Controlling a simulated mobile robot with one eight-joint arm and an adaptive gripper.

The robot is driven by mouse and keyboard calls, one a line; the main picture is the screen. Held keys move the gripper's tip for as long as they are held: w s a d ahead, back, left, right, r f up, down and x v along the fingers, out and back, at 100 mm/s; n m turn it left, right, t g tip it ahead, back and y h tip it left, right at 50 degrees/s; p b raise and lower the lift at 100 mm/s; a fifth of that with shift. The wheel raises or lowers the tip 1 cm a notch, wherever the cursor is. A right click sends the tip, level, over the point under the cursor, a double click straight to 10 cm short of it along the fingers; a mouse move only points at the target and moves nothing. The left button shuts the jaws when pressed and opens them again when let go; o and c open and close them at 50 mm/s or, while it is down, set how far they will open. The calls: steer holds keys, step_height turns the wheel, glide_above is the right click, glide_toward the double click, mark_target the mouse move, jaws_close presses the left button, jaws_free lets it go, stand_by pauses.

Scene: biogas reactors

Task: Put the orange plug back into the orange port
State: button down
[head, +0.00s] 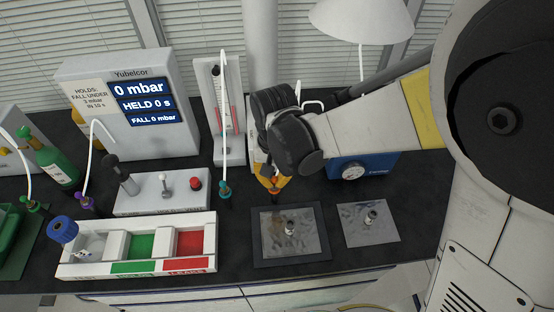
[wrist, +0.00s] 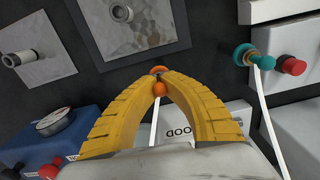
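My gripper (head: 272,180) has yellow fingers that close in on the small orange plug (head: 274,185), above the dark bench. In the wrist view, the fingertips (wrist: 159,78) meet around the orange plug (wrist: 159,88), and a white tube runs from it toward the gripper's palm. The plug's far end is hidden by the fingertips. I cannot pick out the orange port in either view.
Two metal plates with short fittings (head: 311,246) (head: 388,232) lie in front of the gripper. A teal plug (head: 225,191) with a white tube stands to the left. A tray with green and red compartments (head: 137,266), a gauge display (head: 118,134) and a blue box (head: 376,168) stand around.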

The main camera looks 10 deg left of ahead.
steer(key=c, duration=1.5)
jaws_free()
steer(key=shift+c, duration=0.2)
step_height(320, 180, up, 12)
steer(key=shift+d, duration=0.1)
steer(key=s+d+r+m+t, duration=0.1)
steer(key=s+d+t, duration=0.1)
steer(key=d, duration=1)
steer(key=s+d+r+t+b, duration=0.1)
steer(key=s+d+t, duration=0.2)
steer(key=d, duration=1)
steer(key=shift+s+d+r+m+t+b, duration=0.2)
steer(key=shift+s+r+m+t+b, duration=0.15)
steer(key=shift+t, duration=0.75)
